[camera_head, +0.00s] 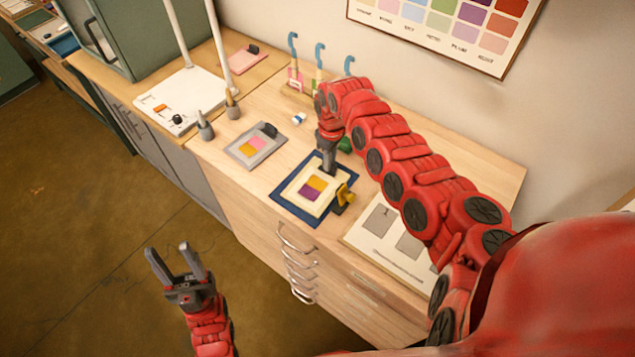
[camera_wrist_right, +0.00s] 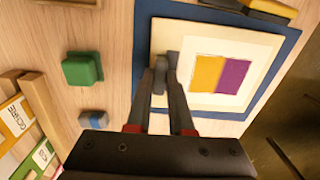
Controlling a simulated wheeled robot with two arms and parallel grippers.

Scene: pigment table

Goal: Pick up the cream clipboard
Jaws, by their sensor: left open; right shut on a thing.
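The cream clipboard (camera_head: 297,186) lies over a dark blue mat (camera_head: 287,205), with yellow and purple patches on its sheet. It also shows in the right wrist view (camera_wrist_right: 205,103), framed by the blue mat (camera_wrist_right: 141,50). My right gripper (camera_head: 328,171) reaches down to the clipboard's far edge. In the right wrist view its fingers (camera_wrist_right: 166,70) are closed together at the edge by the sheet, where the clip is mostly hidden. I cannot tell any gap between board and mat. My left gripper (camera_head: 169,249) is open and empty, out over the floor.
A grey clipboard (camera_head: 244,153) lies to the left, a pink one (camera_head: 241,61) farther back. A yellow and black item (camera_head: 346,194) sits at the mat's right corner. A green block (camera_wrist_right: 82,69) stands beside the mat. A pale board with grey patches (camera_head: 375,222) lies right.

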